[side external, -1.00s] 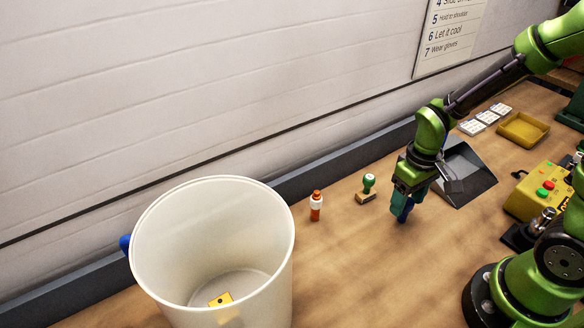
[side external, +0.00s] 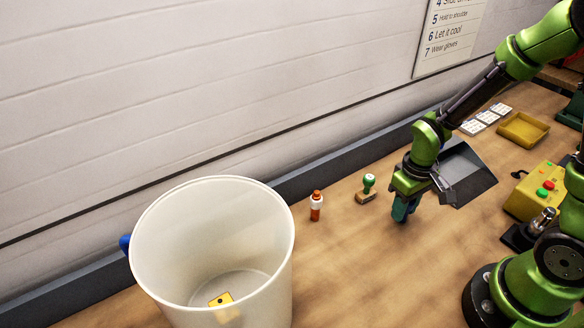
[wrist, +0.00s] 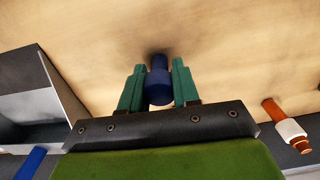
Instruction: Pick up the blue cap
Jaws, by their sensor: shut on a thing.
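The blue cap (wrist: 159,84) is a small dark blue cylinder. In the wrist view it sits between the two green fingers of my gripper (wrist: 159,68), which is shut on it. In the side view my gripper (side external: 401,208) points down at the wooden table, to the right of the green-handled stamp, and its fingers mostly hide the cap. I cannot tell whether the cap touches the table.
An orange and white bottle (side external: 316,206) and a green-handled stamp (side external: 367,189) stand left of my gripper. A white bin (side external: 270,262) holds a yellow piece (side external: 221,300). A grey dustpan (side external: 470,180) lies close behind on the right. Table in front is clear.

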